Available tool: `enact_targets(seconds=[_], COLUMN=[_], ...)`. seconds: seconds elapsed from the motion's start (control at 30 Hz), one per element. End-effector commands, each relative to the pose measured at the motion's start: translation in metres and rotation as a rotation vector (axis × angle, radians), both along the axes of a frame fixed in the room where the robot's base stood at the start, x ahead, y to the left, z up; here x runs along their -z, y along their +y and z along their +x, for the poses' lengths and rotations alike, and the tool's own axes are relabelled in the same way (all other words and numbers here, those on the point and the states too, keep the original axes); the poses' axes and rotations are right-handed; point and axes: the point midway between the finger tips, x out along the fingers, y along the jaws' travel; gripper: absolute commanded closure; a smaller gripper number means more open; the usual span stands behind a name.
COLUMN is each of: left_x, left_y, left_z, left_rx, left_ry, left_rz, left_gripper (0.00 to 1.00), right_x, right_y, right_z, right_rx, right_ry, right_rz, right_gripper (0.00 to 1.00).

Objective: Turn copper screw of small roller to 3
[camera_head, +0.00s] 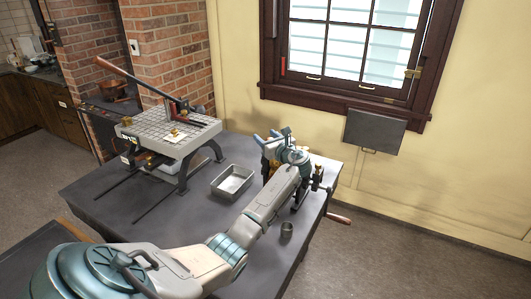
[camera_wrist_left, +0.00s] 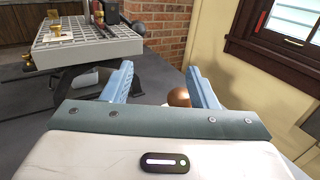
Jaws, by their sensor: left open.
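My left gripper (camera_head: 273,137) is over the right part of the table, its arm reaching in from the left. It is open, and its two blue fingers (camera_wrist_left: 162,85) stand apart in the left wrist view. A rounded copper-brown knob (camera_wrist_left: 179,97) shows between and beyond the fingers, nearer the right one; I cannot tell if it touches. The small roller (camera_head: 301,197) is at the table's right edge, mostly hidden by my arm and gripper. Its wooden handle (camera_head: 340,218) sticks out past the edge. Any numbers by the screw cannot be read. My right gripper is not in view.
A gridded press-like device (camera_head: 195,131) with a long lever (camera_head: 130,75) stands at the table's left. A window (camera_head: 265,90) and wall are behind.

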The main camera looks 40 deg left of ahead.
Motion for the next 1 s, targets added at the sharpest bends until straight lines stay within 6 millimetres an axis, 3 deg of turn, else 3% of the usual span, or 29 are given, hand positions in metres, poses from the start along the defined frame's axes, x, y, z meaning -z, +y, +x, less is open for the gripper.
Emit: enact_targets(seconds=[0.5,0.7,1.0], left_x=[-0.006,-0.009,-0.01], left_y=[-0.058,-0.068,-0.07], left_z=[-0.065,-0.077,-0.079], left_rx=[0.001,-0.001,-0.001], left_ry=[-0.002,0.0,0.001], left_rz=[-0.001,0.001,0.0], left_gripper=[0.47,0.47,0.47], right_x=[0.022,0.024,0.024], right_y=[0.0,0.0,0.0], right_z=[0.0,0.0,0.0], right_rx=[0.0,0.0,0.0], right_ry=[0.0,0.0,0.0], right_rz=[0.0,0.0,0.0], right_gripper=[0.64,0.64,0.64])
